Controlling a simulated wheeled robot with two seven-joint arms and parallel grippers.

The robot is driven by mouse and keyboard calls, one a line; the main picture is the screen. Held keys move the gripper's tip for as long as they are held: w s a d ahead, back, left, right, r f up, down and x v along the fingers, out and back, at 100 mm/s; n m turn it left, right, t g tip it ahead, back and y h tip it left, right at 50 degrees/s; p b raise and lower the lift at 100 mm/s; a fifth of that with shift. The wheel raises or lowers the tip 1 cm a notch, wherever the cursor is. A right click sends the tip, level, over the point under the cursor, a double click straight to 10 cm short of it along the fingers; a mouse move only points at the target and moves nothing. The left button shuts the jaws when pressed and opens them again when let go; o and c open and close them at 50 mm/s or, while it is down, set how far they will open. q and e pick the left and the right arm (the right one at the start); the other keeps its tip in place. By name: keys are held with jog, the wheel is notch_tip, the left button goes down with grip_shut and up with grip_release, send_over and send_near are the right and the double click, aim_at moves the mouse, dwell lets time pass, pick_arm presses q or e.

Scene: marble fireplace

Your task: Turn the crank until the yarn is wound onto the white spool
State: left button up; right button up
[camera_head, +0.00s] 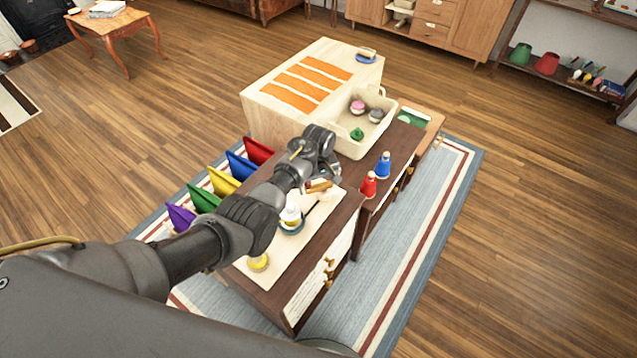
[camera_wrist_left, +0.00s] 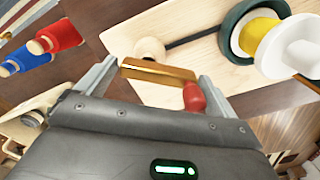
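The white spool (camera_head: 291,213) stands on a dark green disc on the pale winder board (camera_head: 318,222). In the left wrist view, the white spool (camera_wrist_left: 298,47) has a yellow band (camera_wrist_left: 258,38) between it and the green disc (camera_wrist_left: 232,22). A yellow yarn ball (camera_head: 258,262) sits at the board's near end. The brass crank arm (camera_wrist_left: 158,72) with its red knob (camera_wrist_left: 194,97) lies between the fingers of my left gripper (camera_wrist_left: 158,75). The fingers are wide apart, with the knob close to the right one. My right gripper is not in view.
Several coloured pockets (camera_head: 222,182) line the left edge. Open floor lies right of the rug.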

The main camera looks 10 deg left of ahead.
pick_arm(q)
jog(key=c, duration=0.6)
jog(key=shift+c, duration=0.2)
jog(key=shift+m, duration=0.4)
